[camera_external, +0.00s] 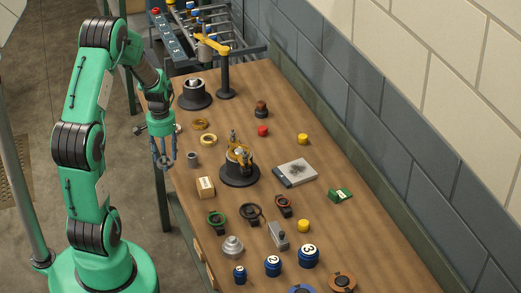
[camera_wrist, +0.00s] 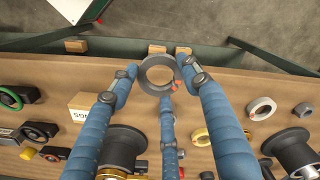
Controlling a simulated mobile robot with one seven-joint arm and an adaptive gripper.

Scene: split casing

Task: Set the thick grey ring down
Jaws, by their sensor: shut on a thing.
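My gripper (camera_wrist: 160,78) has three blue fingers, and in the wrist view they close around a thick grey ring (camera_wrist: 147,84). The ring's open hole faces the camera and an orange-red mark shows at its lower right. In the outside view my gripper (camera_external: 165,163) points down near the left edge of the table. The held ring is hard to make out there. A small grey cylinder-like piece (camera_external: 193,159) shows just right of the fingertips; I cannot tell whether it is the same ring. The height of the ring above the table is unclear.
The wooden table (camera_external: 270,90) holds two brass rings (camera_external: 208,140), a small labelled box (camera_external: 205,187) and a black-based fixture (camera_external: 239,174) near my gripper. Another black-based post (camera_external: 195,98) stands behind. Numbered blue weights (camera_external: 308,257) are at the front.

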